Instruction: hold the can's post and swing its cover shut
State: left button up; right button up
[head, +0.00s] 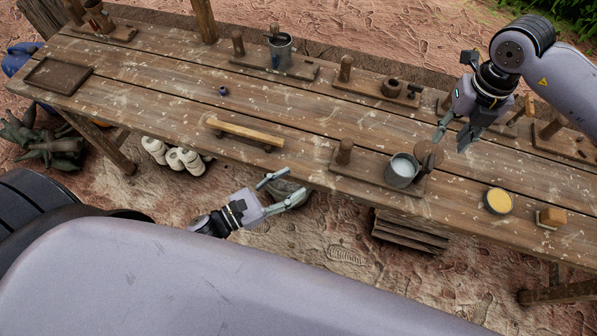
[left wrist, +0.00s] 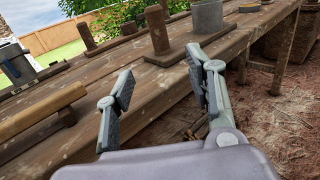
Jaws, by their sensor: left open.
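A grey metal can (head: 402,172) stands on a wooden board (head: 372,182) near the table's front edge. A wooden post (head: 344,151) rises from the board's left end. A round brown cover (head: 430,154) stands tilted up at the can's right side, leaving the can's pale inside visible. In the left wrist view the post (left wrist: 157,31) and can (left wrist: 207,17) are ahead. My left gripper (head: 295,184) is open and empty off the table's front edge, left of the post and apart from it. My right gripper (head: 452,141) is open above the table, just right of the cover; contact is unclear.
A wooden bar (head: 245,133) on supports lies left of the post. A round yellow-topped tin (head: 497,201) and a yellowish block (head: 552,217) are to the right. More boards with posts line the back, one with a metal bucket (head: 280,50).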

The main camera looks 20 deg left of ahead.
aim_at(339, 156)
pick_arm(q)
jog(key=x, duration=1.7)
jog(key=shift+w+d, duration=0.1)
jog(key=shift+w, duration=0.15)
jog(key=shift+c, duration=0.3)
grip_shut()
dwell(0.4)
